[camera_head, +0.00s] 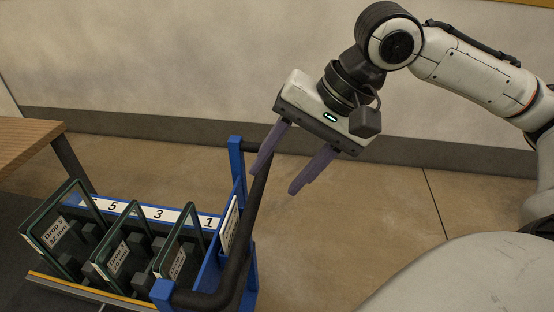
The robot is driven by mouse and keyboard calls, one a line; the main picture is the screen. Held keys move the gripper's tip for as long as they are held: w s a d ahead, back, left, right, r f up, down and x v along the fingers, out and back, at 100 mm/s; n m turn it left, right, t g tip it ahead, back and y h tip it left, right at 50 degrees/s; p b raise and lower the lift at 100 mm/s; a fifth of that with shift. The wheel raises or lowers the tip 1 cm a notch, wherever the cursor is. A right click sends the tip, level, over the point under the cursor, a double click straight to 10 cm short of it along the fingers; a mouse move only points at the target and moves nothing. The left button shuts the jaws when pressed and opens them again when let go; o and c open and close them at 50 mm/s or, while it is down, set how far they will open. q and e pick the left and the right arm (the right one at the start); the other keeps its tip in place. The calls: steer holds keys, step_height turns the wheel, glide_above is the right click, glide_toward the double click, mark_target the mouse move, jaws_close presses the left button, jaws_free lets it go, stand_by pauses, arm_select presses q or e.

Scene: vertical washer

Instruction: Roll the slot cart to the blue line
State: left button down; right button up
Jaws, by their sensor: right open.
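The slot cart (213,267) stands at the lower left, with a blue frame and a black push handle (253,211) on its right side. White labels reading 5, 3 and 1 run along its far edge. My right gripper (281,178) is open above the handle's far end. Its left purple finger overlaps the handle in the picture; its right finger hangs to the right of it. I cannot tell whether either finger touches the handle. My left gripper is not in view. No blue line shows on the floor.
Several dark-framed panels with tags such as "Drop 5" (58,231) stand in the cart's slots. A wooden table (25,142) with a dark leg is at the left. A wall (190,60) with a grey base strip runs behind. Tan floor (370,225) is clear right of the cart.

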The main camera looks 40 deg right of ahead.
steer(key=b, duration=0.3)
glide_above(256, 205)
steer(key=s+d, duration=0.2)
step_height(256, 205, down, 4)
steer(key=shift+a+f, duration=0.1)
steer(key=b+x, duration=0.1)
steer(key=x, duration=0.4)
steer(key=shift+w+a+f, duration=0.15)
steer(key=shift+w+f, duration=0.05)
steer(key=shift+w+a+f, duration=0.15)
steer(key=shift+w+f, duration=0.05)
steer(key=shift+f, duration=0.2)
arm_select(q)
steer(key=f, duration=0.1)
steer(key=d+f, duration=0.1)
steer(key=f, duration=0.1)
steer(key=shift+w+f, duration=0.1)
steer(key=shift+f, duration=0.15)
arm_select(e)
jaws_close()
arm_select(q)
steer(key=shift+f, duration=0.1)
arm_select(e)
steer(key=shift+s, duration=0.1)
